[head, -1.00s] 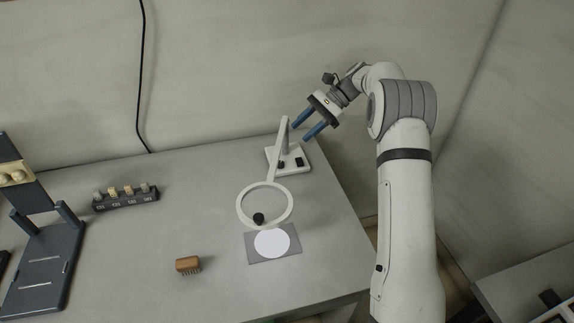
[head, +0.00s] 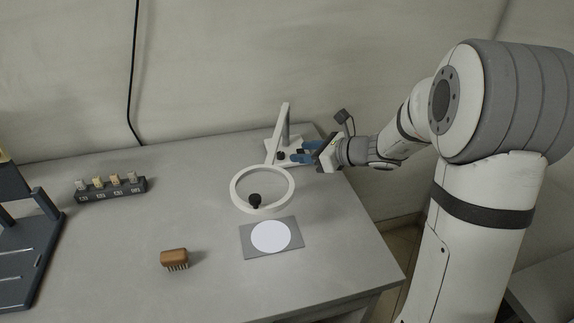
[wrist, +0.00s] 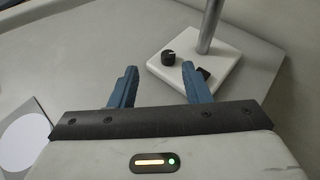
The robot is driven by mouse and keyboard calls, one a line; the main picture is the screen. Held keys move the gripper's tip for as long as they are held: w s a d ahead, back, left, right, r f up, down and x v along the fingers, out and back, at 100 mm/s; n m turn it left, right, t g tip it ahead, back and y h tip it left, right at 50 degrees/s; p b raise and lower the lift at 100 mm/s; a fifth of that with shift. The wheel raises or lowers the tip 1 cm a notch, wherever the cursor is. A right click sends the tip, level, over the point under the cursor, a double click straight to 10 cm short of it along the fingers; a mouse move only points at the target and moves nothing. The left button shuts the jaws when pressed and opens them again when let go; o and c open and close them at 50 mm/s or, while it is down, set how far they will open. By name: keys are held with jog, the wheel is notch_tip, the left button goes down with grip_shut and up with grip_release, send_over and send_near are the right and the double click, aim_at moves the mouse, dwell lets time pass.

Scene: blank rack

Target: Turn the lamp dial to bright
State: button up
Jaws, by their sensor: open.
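My gripper (wrist: 159,68) is open and empty, with blue fingers. In the head view my gripper (head: 304,152) is over the base's right side, pointing left toward the dial. In the wrist view the dial appears just beyond the fingertips, nearer the right one. The dial's setting is unreadable.
A grey plate with a white disc (head: 270,237) lies below the ring. A brown brush (head: 174,258) and a dark block with several pegs (head: 110,189) are to the left. A dark rack (head: 30,250) stands at far left. The table's right edge is under my arm.

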aim_at(282, 154)
jog(key=shift+w+d+f+m+t+h, duration=0.1)
jog(key=shift+d+f+m+t+h, duration=0.05)
jog(key=shift+f+m, duration=0.3)
jog(key=shift+w+d+f+m+t+h, duration=0.1)
jog(key=shift+d+f+m+t+h, duration=0.05)
jog(key=shift+f+m, duration=0.25)
jog(key=b+x, duration=0.1)
jog(key=x, duration=0.6)
jog(key=shift+w+a, duration=0.1)
jog(key=shift+a, duration=0.1)
jog(key=shift+r, duration=0.1)
jog(key=shift+c, duration=0.3)
grip_shut()
